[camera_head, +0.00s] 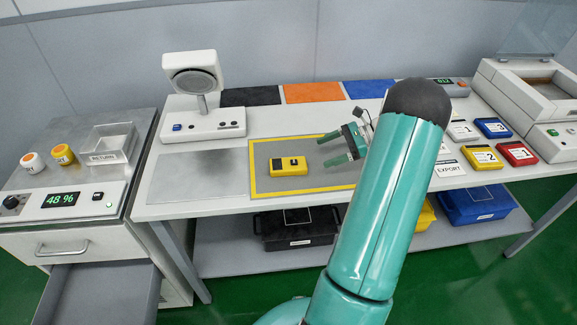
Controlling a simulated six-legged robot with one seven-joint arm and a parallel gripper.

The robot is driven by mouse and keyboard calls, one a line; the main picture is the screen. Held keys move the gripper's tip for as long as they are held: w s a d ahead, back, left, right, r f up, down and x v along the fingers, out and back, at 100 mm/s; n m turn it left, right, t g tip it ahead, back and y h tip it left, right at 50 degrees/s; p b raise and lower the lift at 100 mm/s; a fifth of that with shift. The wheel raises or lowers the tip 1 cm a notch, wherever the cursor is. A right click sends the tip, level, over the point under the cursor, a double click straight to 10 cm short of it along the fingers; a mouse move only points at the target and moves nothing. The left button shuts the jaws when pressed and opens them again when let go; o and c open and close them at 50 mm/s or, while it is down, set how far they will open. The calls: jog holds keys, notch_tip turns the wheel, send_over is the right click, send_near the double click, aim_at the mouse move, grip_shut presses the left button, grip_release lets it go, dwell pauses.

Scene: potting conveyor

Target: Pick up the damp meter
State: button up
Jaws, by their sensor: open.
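A small yellow device with a dark display, which looks like the damp meter (288,166), lies flat on a grey mat with a yellow border (262,154) on the white table. My gripper (340,147) is just right of it, with its teal fingers apart and pointing left. Nothing shows between the fingers. The gripper and the yellow device look apart, though the height of the gripper over the mat is hard to judge. My arm hides the right part of the mat.
A white instrument with a round head (203,122) stands at the back left. Coloured blocks (491,128) and a white machine (528,92) are at right. A side cabinet (70,243) with an open drawer is at left. A bare metal plate (198,175) lies left of the mat.

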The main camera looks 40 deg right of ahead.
aim_at(295, 161)
jog(key=shift+d+f, duration=0.1)
jog(key=shift+f, duration=0.15)
jog(key=x, duration=1.3)
jog(key=shift+w+r, duration=0.3)
jog(key=shift+w, duration=0.1)
jog(key=shift+c, duration=0.4)
jog(key=c, duration=1)
